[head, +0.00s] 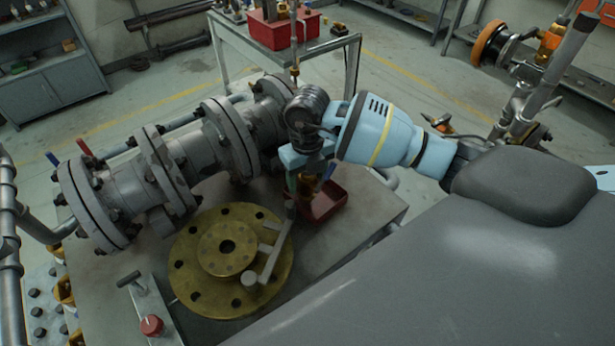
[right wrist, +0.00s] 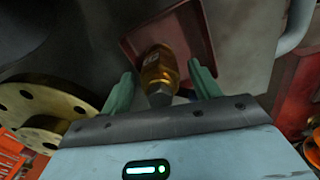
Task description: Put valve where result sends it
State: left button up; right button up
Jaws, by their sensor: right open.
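A small brass valve (right wrist: 160,68) with a grey lower end shows in the right wrist view, between the two fingers of my right gripper (right wrist: 163,82). The fingers are open, with visible gaps on both sides of the valve. The valve is over or in a red tray (right wrist: 196,28); I cannot tell whether it rests on the tray. In the head view my right gripper (head: 307,178) points down over the red tray (head: 326,208) on the bench and partly hides what is there. My left gripper is not in view.
A large grey flanged pipe assembly (head: 130,195) stands close left of my gripper. A round brass flange (head: 190,262) and a small panel with a red knob (head: 152,325) are in front. A table with a red box (head: 280,30) stands behind.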

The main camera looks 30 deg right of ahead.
notch_tip(320, 180, up, 10)
jog(key=shift+r, duration=0.1)
jog(key=shift+r+p, duration=0.3)
jog(key=shift+r, duration=0.5)
